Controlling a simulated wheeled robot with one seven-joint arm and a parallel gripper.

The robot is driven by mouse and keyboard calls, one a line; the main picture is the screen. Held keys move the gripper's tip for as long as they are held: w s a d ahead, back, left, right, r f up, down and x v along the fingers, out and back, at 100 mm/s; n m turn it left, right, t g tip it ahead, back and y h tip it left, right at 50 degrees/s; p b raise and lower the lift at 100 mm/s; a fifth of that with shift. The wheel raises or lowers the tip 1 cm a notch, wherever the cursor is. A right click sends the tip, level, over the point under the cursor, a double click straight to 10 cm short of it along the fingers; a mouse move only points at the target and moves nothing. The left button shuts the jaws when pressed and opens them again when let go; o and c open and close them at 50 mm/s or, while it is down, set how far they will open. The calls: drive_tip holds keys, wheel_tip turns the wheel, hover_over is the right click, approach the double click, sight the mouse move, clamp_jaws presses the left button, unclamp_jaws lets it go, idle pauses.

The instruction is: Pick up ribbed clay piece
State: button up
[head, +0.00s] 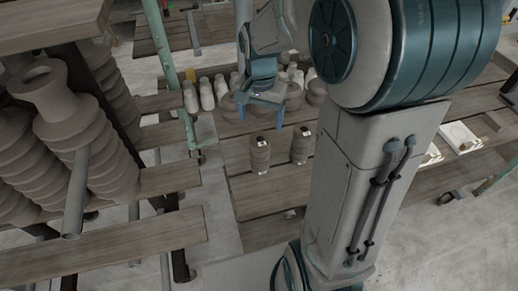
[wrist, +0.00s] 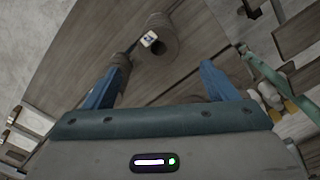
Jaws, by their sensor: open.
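Two dark ribbed clay pieces stand upright on the wooden table: one at left (head: 260,158) and one at right (head: 300,149) in the head view, each with a small white tag on top. My gripper (head: 260,121) is open and empty, fingers pointing down, above and behind the left piece in that view. In the wrist view my gripper (wrist: 162,76) shows both blue fingers apart. One ribbed piece (wrist: 163,32) lies ahead of the gap between them. Another piece (wrist: 121,62) is partly hidden behind the left finger. Neither touches the fingers as far as I can see.
Pale bottle-shaped pieces (head: 206,94) and wider brown clay pieces (head: 293,97) stand behind my gripper. A rack at left holds large ribbed clay pieces (head: 78,130). A green post (head: 172,72) rises beside the table. The front of the table (head: 268,191) is bare.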

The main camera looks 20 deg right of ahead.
sight(260, 137)
wheel_tip(260, 137, down, 7)
drive_tip(key=shift+r, duration=0.1)
drive_tip(key=shift+s+f+p, duration=0.15)
drive_tip(key=shift+f+p, duration=0.4)
drive_tip(key=shift+f, duration=2.1)
drive_tip(key=c, duration=1.5)
drive_tip(key=shift+r, duration=0.1)
